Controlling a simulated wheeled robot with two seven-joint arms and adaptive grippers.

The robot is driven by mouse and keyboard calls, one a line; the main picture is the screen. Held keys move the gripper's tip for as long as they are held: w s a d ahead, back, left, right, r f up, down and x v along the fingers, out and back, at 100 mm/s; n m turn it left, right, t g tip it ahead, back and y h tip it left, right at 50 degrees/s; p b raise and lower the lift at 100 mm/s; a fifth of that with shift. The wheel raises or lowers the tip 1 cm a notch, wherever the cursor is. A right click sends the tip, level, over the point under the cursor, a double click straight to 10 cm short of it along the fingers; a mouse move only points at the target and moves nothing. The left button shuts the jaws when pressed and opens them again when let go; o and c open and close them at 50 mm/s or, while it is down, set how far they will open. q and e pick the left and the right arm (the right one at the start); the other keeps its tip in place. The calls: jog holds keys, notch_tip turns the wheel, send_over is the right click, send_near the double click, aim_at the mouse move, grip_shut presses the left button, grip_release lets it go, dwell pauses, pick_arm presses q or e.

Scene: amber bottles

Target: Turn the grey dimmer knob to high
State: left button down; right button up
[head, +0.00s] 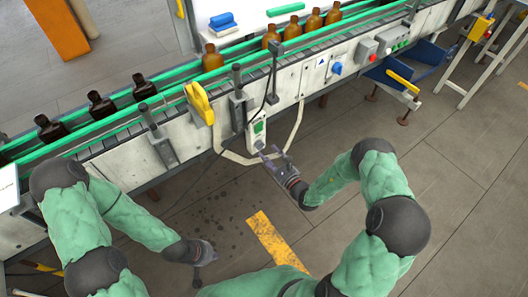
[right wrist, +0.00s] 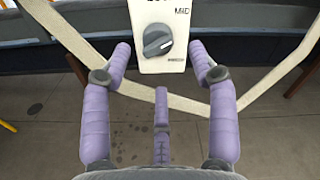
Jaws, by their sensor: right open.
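The grey dimmer knob (right wrist: 157,43) is a round dial on a white control box (right wrist: 148,66) in the right wrist view. Its raised bar slants from lower left to upper right, with a pale mark at the right. A label that seems to read MED is above right of it; a smaller label below right is unreadable. In the head view the box (head: 258,128) hangs on the conveyor's side. My right gripper (head: 270,156) is just below it, open and empty, its fingers (right wrist: 160,52) either side of the knob, apparently not touching. My left gripper (head: 207,252) is low at the left, its fingers unclear.
The conveyor (head: 190,142) carries dark bottles (head: 101,104) and amber bottles (head: 212,58). A yellow handle (head: 199,103), a blue knob (head: 337,68) and a red button (head: 372,57) are on its side. A beige strap (right wrist: 185,104) loops below the box. The floor in front is open.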

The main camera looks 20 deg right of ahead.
aim_at(260, 146)
jog(key=shift+b+x, duration=0.4)
jog(key=shift+x, duration=1.55)
jog(key=shift+c, duration=0.3)
jog(key=shift+s, duration=0.1)
jog(key=c, duration=1.1)
jog(key=shift+o, duration=0.2)
